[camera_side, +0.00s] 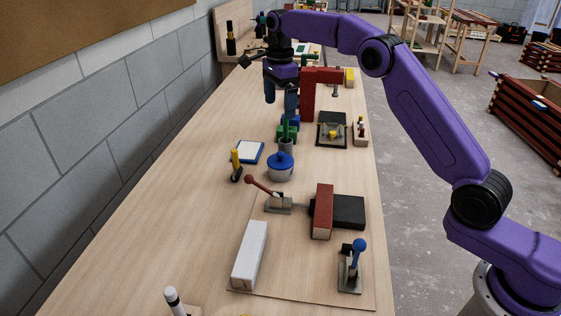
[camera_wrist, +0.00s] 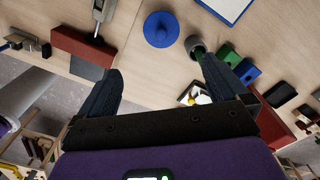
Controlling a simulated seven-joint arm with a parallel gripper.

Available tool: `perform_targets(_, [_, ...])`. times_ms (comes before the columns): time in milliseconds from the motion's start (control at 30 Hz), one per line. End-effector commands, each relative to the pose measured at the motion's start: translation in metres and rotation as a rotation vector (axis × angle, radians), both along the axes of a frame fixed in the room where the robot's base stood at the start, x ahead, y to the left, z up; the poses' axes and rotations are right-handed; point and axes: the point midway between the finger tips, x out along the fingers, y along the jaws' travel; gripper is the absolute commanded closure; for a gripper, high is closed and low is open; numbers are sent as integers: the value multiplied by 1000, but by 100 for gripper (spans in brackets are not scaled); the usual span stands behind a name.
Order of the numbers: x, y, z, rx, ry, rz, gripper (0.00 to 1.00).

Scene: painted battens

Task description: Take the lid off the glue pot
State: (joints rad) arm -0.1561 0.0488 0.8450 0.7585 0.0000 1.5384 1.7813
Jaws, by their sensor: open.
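The glue pot (camera_side: 280,174) is a squat grey pot standing upright on the bench. Its blue lid (camera_side: 281,160) with a top knob sits on it. In the wrist view the lid (camera_wrist: 161,29) shows as a blue disc beyond the fingertips and hides the pot body. My gripper (camera_side: 280,103) is above the bench, farther along it than the pot and apart from it. In the wrist view its two dark fingers (camera_wrist: 160,66) are spread wide with nothing between them.
A grey cup (camera_side: 286,146) with green contents stands just behind the pot. A notepad (camera_side: 247,152) and a yellow-handled tool (camera_side: 236,163) lie to its left. A red-handled clamp (camera_side: 277,202) and red block (camera_side: 322,212) are nearer. A red post (camera_side: 307,98) stands beside my gripper.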

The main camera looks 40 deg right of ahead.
Motion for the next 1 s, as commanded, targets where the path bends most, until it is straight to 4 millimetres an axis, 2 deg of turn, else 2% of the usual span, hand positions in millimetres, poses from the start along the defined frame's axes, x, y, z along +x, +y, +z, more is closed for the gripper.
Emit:
perform_targets(167, [0, -1, -15, -1, 4, -13, 0])
perform_targets(700, [0, -2, -109, -1, 3, -9, 0])
perform_targets(1000, [1, -3, -130, -1, 3, -9, 0])
